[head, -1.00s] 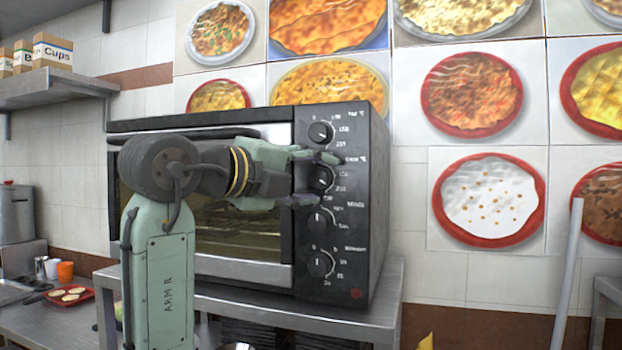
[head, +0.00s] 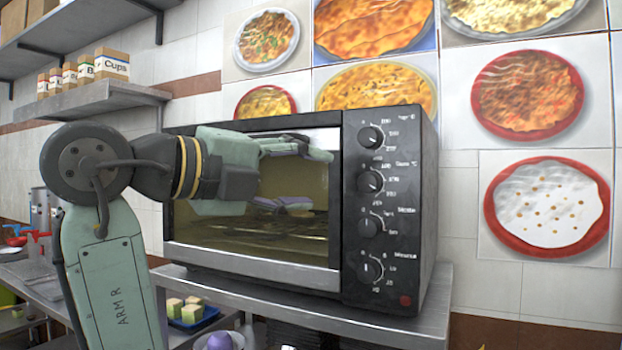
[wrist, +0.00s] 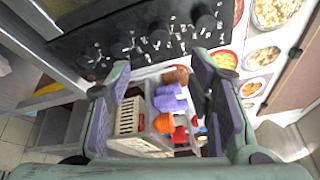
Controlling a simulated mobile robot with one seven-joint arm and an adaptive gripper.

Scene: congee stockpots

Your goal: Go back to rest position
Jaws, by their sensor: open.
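My gripper (head: 297,178) is open and empty in the head view, in front of the closed glass door of the black toaster oven (head: 392,215), near its right part. The oven's column of several round knobs is just to the right of the fingertips. In the wrist view, my gripper (wrist: 165,105) has its two purple-padded fingers spread wide. The knob panel (wrist: 150,38) lies beyond the fingers. Between the fingers I see a light-coloured crate (wrist: 130,115) and purple and orange items, well apart from the fingers.
The oven stands on a steel table (head: 430,310). A blue tray (head: 205,318) with pale green-topped blocks and a purple round item (head: 220,341) are below, left. A wall shelf (head: 90,97) holds boxes. Food pictures cover the wall at right.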

